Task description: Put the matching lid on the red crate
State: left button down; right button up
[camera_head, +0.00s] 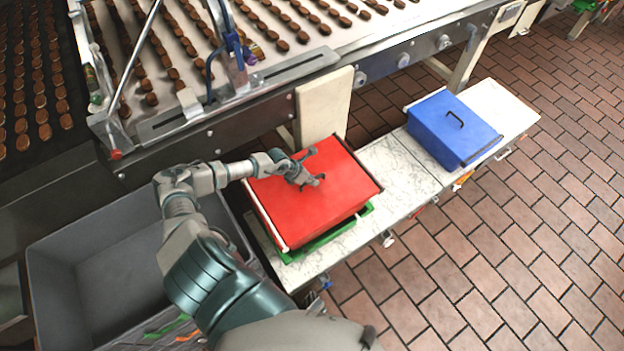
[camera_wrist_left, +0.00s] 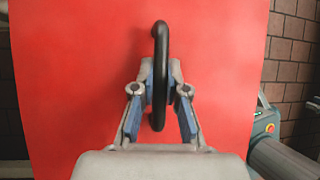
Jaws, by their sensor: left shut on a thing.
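Red sides show below the top surface, with a green edge (camera_head: 290,254) underneath. The lid hides most of what is under it, and I cannot tell whether it is seated on the red crate. My right gripper is not in view.
A blue crate with a blue lid (camera_head: 440,125) stands farther right on the white marble bench (camera_head: 395,170). A large grey bin (camera_head: 60,280) is at the lower left. A conveyor with rows of brown biscuits (camera_head: 175,45) runs along the back. Bare bench lies between the red and blue items.

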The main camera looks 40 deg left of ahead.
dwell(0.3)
pick_arm(q)
jog(key=c, duration=1.1)
grip_release()
jog(key=v, duration=1.2)
jog(key=shift+f, duration=0.1)
